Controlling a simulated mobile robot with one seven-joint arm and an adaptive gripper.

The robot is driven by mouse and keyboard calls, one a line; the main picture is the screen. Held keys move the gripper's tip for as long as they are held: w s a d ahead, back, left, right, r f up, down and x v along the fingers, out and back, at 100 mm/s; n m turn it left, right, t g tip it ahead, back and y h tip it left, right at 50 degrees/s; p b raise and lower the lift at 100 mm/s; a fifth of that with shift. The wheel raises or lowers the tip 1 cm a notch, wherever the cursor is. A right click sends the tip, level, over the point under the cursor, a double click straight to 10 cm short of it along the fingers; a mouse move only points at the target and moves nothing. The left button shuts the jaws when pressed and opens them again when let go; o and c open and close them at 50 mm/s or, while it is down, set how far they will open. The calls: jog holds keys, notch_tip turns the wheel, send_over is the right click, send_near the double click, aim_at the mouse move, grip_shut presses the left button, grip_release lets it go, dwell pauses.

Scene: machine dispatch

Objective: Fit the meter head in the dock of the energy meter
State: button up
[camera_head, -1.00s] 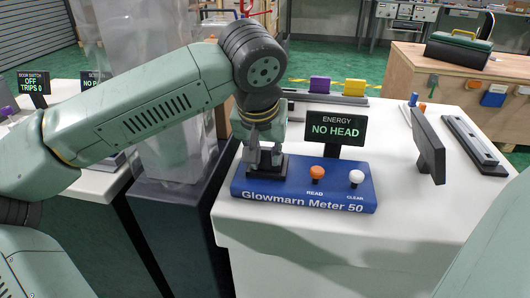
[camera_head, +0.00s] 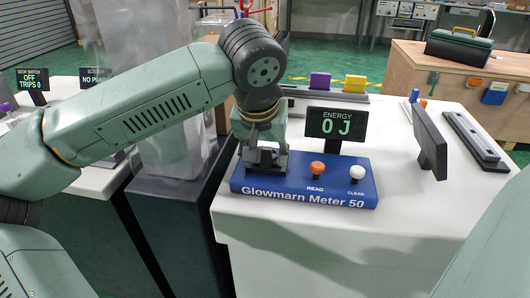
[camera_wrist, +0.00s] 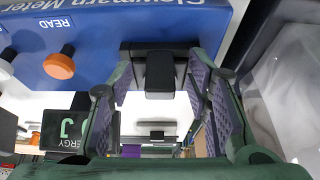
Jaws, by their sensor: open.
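The energy meter (camera_head: 300,198) is a blue box lettered "Glowmarn Meter 50" on the white bench. Its screen (camera_head: 336,124) reads "ENERGY 0 J". The black meter head (camera_wrist: 160,75) sits at the dock, at the meter's left end in the head view. My gripper (camera_head: 264,156) is over the dock, pointing down. In the wrist view its two purple-padded fingers (camera_wrist: 168,90) are spread to either side of the head, with gaps visible between pads and head. The dock is mostly hidden by the head and fingers.
An orange READ button (camera_head: 317,168) and a white CLEAR button (camera_head: 356,173) stand right of the dock. A dark upright panel (camera_head: 428,144) and a long rail (camera_head: 472,141) are further right. Purple and yellow blocks stand behind. A clear column (camera_head: 165,90) is left.

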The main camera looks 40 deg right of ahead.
jog(key=v, duration=1.2)
dwell(0.3)
